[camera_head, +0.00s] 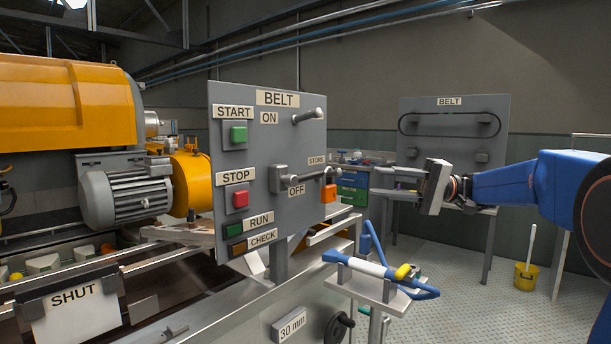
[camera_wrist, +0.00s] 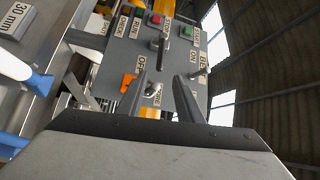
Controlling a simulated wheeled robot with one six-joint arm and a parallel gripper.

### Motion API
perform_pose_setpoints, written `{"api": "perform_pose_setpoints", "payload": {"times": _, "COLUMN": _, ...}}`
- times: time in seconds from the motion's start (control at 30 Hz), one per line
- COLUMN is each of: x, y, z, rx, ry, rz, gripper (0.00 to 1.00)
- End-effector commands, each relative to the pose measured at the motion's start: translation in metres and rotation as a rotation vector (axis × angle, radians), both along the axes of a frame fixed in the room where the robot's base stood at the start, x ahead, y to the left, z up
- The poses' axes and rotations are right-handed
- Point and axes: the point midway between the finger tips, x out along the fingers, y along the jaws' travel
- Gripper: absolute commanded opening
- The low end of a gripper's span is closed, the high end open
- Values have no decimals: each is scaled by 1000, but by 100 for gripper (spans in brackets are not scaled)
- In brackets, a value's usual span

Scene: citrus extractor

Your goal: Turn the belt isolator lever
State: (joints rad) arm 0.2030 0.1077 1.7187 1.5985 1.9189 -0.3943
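The grey belt panel (camera_head: 258,150) carries START, STOP, ON, OFF and STORE labels. The isolator lever (camera_head: 308,177) sits beside the OFF label (camera_head: 297,190), its bar running to the right from a grey pivot block (camera_head: 279,179). A second grey peg (camera_head: 309,116) sticks out by the ON label (camera_head: 269,118). An orange block (camera_head: 328,193) is below STORE. My gripper (camera_head: 385,182) is to the right of the panel, apart from it.
A blue-and-white tool (camera_head: 370,267) lies on a small stand in front of the panel. A second BELT board (camera_head: 450,150) stands behind my arm. A yellow bucket (camera_head: 525,276) is on the floor at right. The conveyor with a SHUT sign (camera_head: 73,299) is at left.

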Motion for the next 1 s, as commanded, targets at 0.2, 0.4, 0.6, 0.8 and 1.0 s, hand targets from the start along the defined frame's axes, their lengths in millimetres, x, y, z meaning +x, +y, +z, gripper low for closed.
{"api": "perform_pose_setpoints", "payload": {"times": 0.2, "x": -2, "y": 17, "z": 3, "rx": 5, "ry": -3, "rz": 3, "gripper": 33}}
{"api": "perform_pose_setpoints", "payload": {"times": 0.4, "x": -7, "y": 51, "z": 7, "rx": 4, "ry": -3, "rz": 3, "gripper": 33}}
{"api": "perform_pose_setpoints", "payload": {"times": 0.6, "x": -11, "y": 86, "z": 11, "rx": 3, "ry": -2, "rz": 3, "gripper": 33}}
{"api": "perform_pose_setpoints", "payload": {"times": 0.8, "x": -16, "y": 120, "z": 15, "rx": 4, "ry": -2, "rz": 3, "gripper": 33}}
{"api": "perform_pose_setpoints", "payload": {"times": 1.0, "x": -20, "y": 150, "z": 18, "rx": 3, "ry": -2, "rz": 3, "gripper": 33}}
